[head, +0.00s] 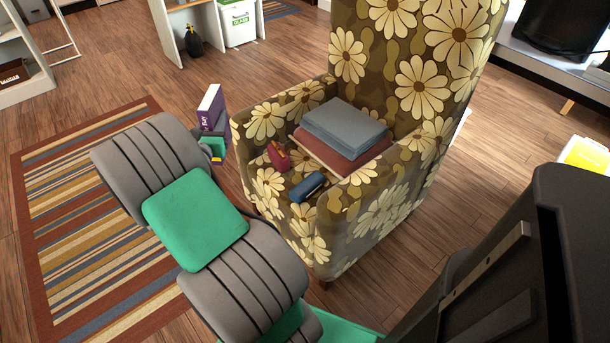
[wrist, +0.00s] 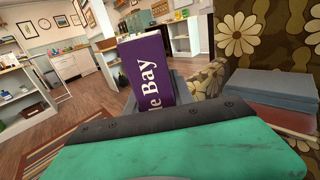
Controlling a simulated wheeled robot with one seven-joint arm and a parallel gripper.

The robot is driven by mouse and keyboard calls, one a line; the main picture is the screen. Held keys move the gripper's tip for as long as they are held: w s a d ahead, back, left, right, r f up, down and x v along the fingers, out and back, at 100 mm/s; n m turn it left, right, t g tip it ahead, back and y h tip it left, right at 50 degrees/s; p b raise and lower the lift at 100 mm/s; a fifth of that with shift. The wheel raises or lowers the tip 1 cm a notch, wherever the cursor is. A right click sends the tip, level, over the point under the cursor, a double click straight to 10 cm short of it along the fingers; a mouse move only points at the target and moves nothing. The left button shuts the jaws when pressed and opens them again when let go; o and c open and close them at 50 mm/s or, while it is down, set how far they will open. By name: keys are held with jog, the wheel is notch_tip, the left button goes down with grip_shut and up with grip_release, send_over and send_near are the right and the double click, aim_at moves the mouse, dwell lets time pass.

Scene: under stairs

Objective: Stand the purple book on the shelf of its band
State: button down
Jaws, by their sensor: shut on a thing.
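The purple book (head: 211,110) is in my gripper (head: 213,146), held upright to the left of the flowered armchair in the head view. In the wrist view the purple book (wrist: 147,70) shows its cover with white lettering reading "he Bay", above the green and grey gripper body. My gripper is shut on the lower part of the book; the fingertips are mostly hidden. White shelves (wrist: 20,95) stand at the left in the wrist view. A shelf unit (head: 22,60) is also at the upper left in the head view. I cannot make out any coloured band on them.
The flowered armchair (head: 345,225) stands close to the right of the gripper, with a grey book (head: 346,126), a brown book, a red pouch (head: 278,156) and a blue case (head: 308,187) on its seat. A striped rug (head: 75,220) lies left. Wooden floor is open beyond.

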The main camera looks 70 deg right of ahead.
jog(key=s+d+f+m+g+h+b, duration=0.1)
jog(key=s+d+f+m+g+b, duration=0.1)
jog(key=s+d+f+g+b, duration=0.45)
jog(key=s+d+f+m+g+b, duration=0.1)
jog(key=s+d+f+m, duration=0.2)
jog(key=s+d, duration=0.75)
notch_tip(320, 180, down, 10)
jog(key=b, duration=0.4)
jog(key=shift+a+r+b, duration=0.15)
jog(key=shift+a+b, duration=0.25)
jog(key=shift+a, duration=0.05)
jog(key=c, duration=1.5)
grip_release()
jog(key=shift+f, duration=0.25)
jog(key=shift+c, duration=0.2)
jog(key=o, duration=0.5)
jog(key=shift+c, duration=0.2)
jog(key=shift+r, duration=0.1)
